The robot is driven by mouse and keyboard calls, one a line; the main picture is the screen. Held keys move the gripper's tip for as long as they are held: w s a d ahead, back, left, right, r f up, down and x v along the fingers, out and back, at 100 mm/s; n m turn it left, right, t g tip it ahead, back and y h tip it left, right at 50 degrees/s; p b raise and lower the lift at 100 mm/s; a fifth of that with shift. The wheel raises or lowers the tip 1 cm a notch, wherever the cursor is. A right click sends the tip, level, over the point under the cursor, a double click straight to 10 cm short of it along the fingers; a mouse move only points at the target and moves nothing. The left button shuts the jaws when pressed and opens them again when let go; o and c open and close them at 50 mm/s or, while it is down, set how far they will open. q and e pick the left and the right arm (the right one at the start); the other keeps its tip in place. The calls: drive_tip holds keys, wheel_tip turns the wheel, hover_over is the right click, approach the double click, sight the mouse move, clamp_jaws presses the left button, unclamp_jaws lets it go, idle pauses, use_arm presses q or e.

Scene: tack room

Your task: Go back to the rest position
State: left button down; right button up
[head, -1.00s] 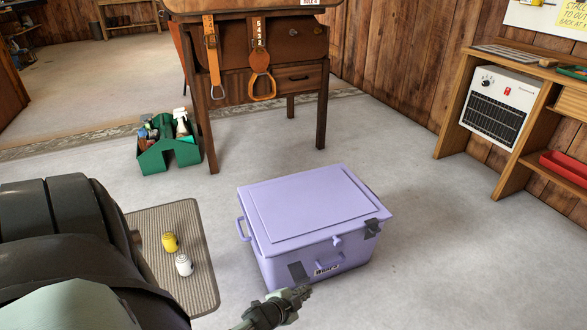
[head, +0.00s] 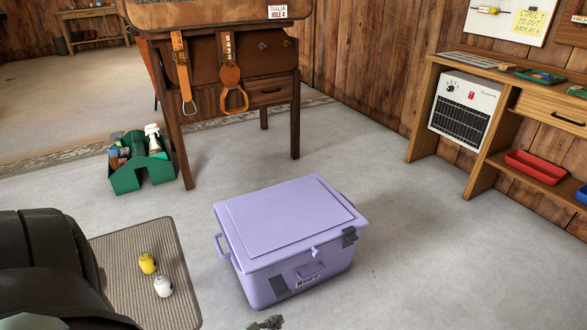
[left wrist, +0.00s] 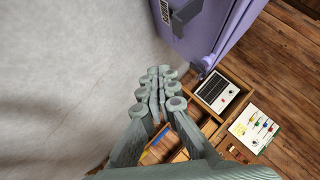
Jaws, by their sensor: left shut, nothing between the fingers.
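My left gripper (head: 268,322) shows only as a tip at the bottom edge of the head view, just in front of the lavender box. In the left wrist view the left gripper (left wrist: 160,78) has its fingers together with nothing between them. The lavender box (head: 290,222) stands on the floor with its lid down, dark patches and a handle on its front. Part of the box (left wrist: 210,25) also shows at the top of the left wrist view, apart from the fingers. My right gripper is not in view.
A ribbed mat (head: 115,262) with a yellow item (head: 148,263) and a white item (head: 163,286) lies left of the box. A green caddy (head: 142,176) stands beside a wooden table (head: 295,120). A desk (head: 425,105) with a heater (head: 462,108) is at right. Floor right of the box is clear.

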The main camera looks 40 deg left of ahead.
use_arm(q)
drive_tip(key=shift+r, duration=0.1)
drive_tip(key=s+d+r+n+g+p, duration=0.5)
drive_tip(key=s+d+r+g, duration=0.2)
drive_tip(key=r, duration=0.5)
drive_tip(key=shift+s+d+r+n+g+h+p, duration=0.25)
drive_tip(key=shift+d+g+h+p, duration=0.2)
drive_tip(key=shift+d, duration=0.55)
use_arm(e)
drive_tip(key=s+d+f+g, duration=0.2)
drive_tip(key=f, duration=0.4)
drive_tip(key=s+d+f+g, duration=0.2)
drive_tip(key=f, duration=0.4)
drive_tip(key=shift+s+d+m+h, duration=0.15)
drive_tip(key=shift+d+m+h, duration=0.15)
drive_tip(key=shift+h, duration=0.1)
use_arm(q)
drive_tip(key=shift+w+f, duration=0.1)
